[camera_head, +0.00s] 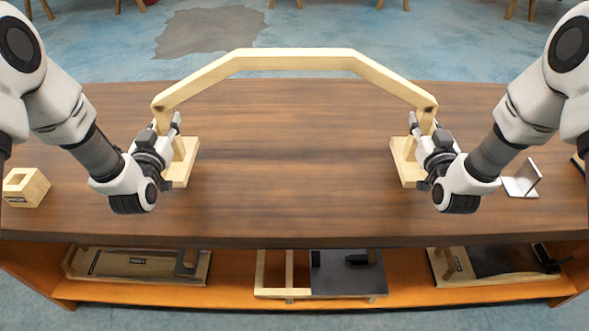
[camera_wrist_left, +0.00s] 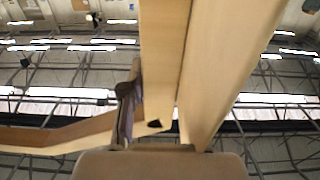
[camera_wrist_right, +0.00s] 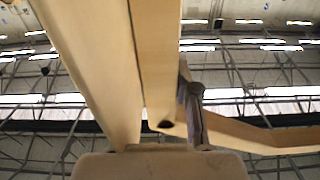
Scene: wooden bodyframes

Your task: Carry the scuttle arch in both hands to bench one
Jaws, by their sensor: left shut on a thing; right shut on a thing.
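The scuttle arch (camera_head: 285,60) is a pale wooden beam with sloped shoulders and a post at each end. The arch's beam also shows in the left wrist view (camera_wrist_left: 75,133) and the right wrist view (camera_wrist_right: 255,136).
A small wooden box (camera_head: 27,187) sits at the left end of the bench and a metal angle bracket (camera_head: 522,182) at the right. The shelf below (camera_head: 230,293) holds wooden and dark parts. The bench middle is clear. Blue floor (camera_head: 420,45) lies beyond.

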